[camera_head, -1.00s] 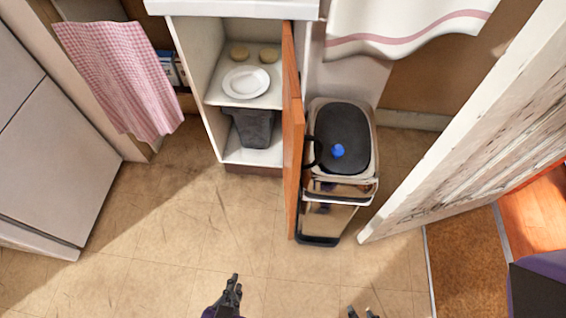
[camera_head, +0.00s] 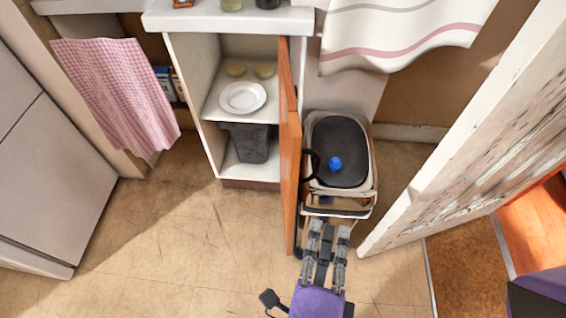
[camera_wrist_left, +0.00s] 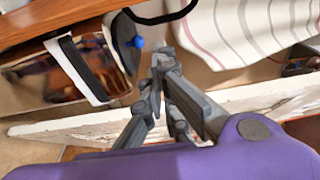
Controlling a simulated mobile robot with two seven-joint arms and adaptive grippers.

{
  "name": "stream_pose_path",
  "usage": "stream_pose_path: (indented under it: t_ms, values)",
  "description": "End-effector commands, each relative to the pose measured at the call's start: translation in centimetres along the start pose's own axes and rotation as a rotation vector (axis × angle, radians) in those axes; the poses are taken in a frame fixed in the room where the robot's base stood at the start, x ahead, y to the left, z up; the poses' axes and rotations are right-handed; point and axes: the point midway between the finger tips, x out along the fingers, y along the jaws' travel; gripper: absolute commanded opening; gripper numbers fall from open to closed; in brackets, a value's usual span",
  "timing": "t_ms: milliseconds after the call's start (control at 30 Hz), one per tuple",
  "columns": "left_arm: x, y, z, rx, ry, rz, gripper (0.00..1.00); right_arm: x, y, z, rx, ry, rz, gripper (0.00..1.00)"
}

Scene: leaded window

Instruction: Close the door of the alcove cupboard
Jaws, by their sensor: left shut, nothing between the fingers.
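The alcove cupboard (camera_head: 190,90) is white and its inside is exposed. Its orange-brown wooden door (camera_head: 290,180) stands wide open, swung out toward me on the right side and seen almost edge-on. In the left wrist view the door (camera_wrist_left: 60,32) shows at the upper left. A dark curved handle (camera_head: 314,165) is on the door's right-hand face. My left gripper (camera_head: 328,228) is shut and empty, to the right of the door's near end and in front of the bin. It also shows in the left wrist view (camera_wrist_left: 162,58). My right gripper is out of view.
A bin (camera_head: 340,150) with a dark lid and a blue knob stands close beside the door on the right. A peeling white door (camera_head: 470,150) is further right. The cupboard holds a plate (camera_head: 243,97) and a dark container (camera_head: 250,143). The floor left of the door is clear.

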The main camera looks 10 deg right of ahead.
Motion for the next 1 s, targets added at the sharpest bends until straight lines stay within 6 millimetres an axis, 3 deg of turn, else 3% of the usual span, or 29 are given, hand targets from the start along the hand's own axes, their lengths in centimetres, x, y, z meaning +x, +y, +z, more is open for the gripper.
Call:
stream_pose_path:
  t_ms: [467,700,1000]
  values:
    - [9.6,-0.3,0.0,-0.004,-0.002,-0.002,0.0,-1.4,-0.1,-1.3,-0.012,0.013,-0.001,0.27]
    - [8.2,0.0,3.2,-0.003,-0.001,0.002,0.0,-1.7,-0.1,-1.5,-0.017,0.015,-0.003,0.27]
    - [7.9,0.1,3.9,-0.005,-0.001,0.002,0.0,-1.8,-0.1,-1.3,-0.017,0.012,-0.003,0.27]
